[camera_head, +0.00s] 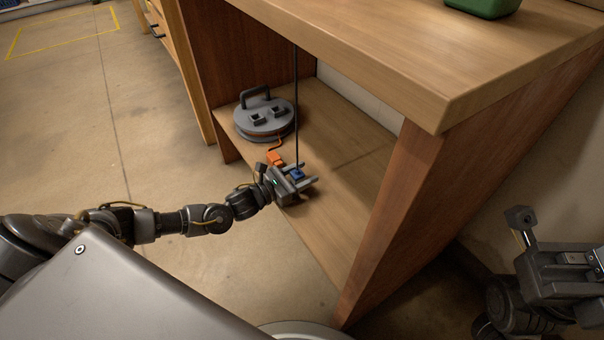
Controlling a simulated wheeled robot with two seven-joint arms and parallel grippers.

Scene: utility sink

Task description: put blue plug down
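The blue plug (297,174) is small and sits between the fingers of my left gripper (307,178), low over the shelf. A dark cord (296,90) runs from the plug straight up past the tabletop edge. My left gripper appears shut on the plug, and its fingers hide part of it. I cannot tell whether the plug touches the shelf. My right gripper (580,259) is at the lower right, outside the table, away from the plug. Its fingers are too unclear to read.
A grey cable reel (264,119) with a handle stands on the wooden shelf (335,215). An orange plug (275,158) lies beside my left gripper. The tabletop (400,40) hangs over the shelf, and a side panel (395,215) closes its right. The shelf's right part is bare.

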